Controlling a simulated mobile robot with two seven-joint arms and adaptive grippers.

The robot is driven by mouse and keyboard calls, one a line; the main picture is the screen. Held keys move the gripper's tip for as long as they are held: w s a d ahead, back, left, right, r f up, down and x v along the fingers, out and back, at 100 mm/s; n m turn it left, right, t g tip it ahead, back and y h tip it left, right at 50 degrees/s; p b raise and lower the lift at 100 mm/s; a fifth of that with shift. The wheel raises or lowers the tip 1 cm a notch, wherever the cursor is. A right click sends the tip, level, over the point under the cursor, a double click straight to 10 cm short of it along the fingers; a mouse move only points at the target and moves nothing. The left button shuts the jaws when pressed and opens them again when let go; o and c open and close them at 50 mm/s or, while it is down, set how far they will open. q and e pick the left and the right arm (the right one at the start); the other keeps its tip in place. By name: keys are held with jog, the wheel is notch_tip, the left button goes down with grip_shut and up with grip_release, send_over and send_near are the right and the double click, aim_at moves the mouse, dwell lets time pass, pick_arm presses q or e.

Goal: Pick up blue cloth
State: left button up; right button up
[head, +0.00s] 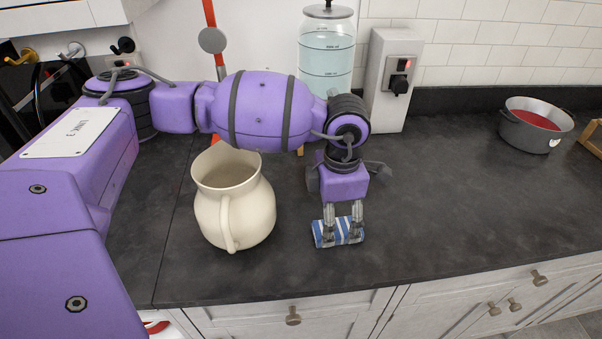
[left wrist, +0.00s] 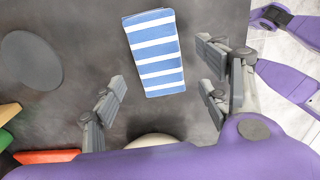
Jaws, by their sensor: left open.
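The blue cloth (head: 320,234), folded and blue-and-white striped, lies flat on the dark countertop near its front edge. In the left wrist view the cloth (left wrist: 155,52) shows as a striped rectangle just beyond the gap between my fingers. My left gripper (head: 343,227) points down over the cloth in the head view, its fingertips hiding parts of it. In the left wrist view my left gripper (left wrist: 163,80) is open, its fingers spread wider than the cloth with nothing between them. I cannot tell whether the fingertips touch the cloth. My right gripper is not in view.
A cream pitcher (head: 245,205) stands close to the left of my gripper. A glass dispenser (head: 327,55) and a grey switch box (head: 394,75) stand behind my arm. A grey pot (head: 530,130) stands far right. The countertop (head: 450,205) right of the cloth is clear.

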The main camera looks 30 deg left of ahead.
pick_arm(q)
jog(key=shift+f, duration=1.5)
jog(key=shift+w+d+r, duration=0.1)
jog(key=c, duration=1.2)
jog(key=shift+r, duration=0.25)
notch_tip(320, 180, up, 3)
jog(key=shift+r, duration=0.15)
jog(key=s+a+r, duration=0.2)
jog(key=s+r, duration=0.7)
jog(key=s, duration=0.4)
jog(key=shift+s+a, duration=0.3)
jog(key=shift+s, duration=0.1)
